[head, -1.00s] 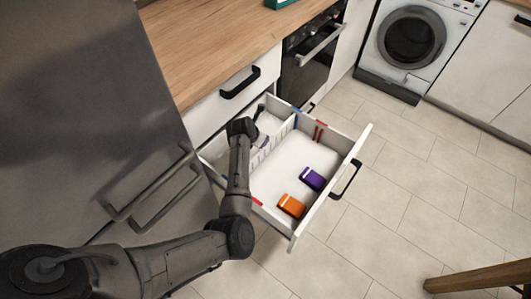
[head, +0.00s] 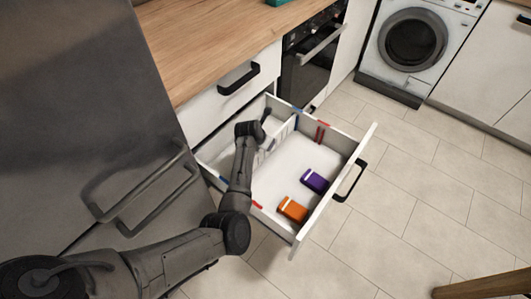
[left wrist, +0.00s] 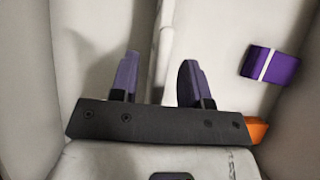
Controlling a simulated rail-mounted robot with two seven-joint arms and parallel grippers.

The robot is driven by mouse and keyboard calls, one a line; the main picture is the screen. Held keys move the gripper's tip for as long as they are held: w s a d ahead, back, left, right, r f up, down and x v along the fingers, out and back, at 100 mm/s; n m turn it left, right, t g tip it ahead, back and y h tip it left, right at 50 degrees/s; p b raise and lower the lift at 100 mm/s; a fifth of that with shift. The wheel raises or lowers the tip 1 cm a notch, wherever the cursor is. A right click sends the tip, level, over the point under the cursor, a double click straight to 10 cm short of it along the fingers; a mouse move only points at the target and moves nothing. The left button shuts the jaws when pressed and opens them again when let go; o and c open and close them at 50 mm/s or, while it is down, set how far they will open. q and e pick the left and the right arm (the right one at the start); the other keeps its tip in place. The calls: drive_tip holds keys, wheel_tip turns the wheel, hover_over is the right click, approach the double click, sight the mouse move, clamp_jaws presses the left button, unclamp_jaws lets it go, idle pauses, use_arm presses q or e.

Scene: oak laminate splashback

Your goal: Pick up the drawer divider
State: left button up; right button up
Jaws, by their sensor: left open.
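The drawer divider (head: 286,130) is a white upright strip running across the open drawer, separating a back section from a larger front section. In the left wrist view the divider (left wrist: 163,50) runs lengthwise between the two fingers. My left gripper (head: 267,130) is over the divider in the head view, its arm hiding part of it. In the left wrist view the gripper (left wrist: 158,68) is open, with a purple-grey finger on each side of the divider and gaps visible. My right gripper is not in view.
The open white drawer (head: 350,146) holds a purple box (head: 314,181) and an orange box (head: 292,209) in its front section. The fridge stands left, the worktop (head: 215,35) above.

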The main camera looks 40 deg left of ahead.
use_arm(q)
drive_tip(key=shift+c, duration=0.3)
clamp_jaws()
idle(0.3)
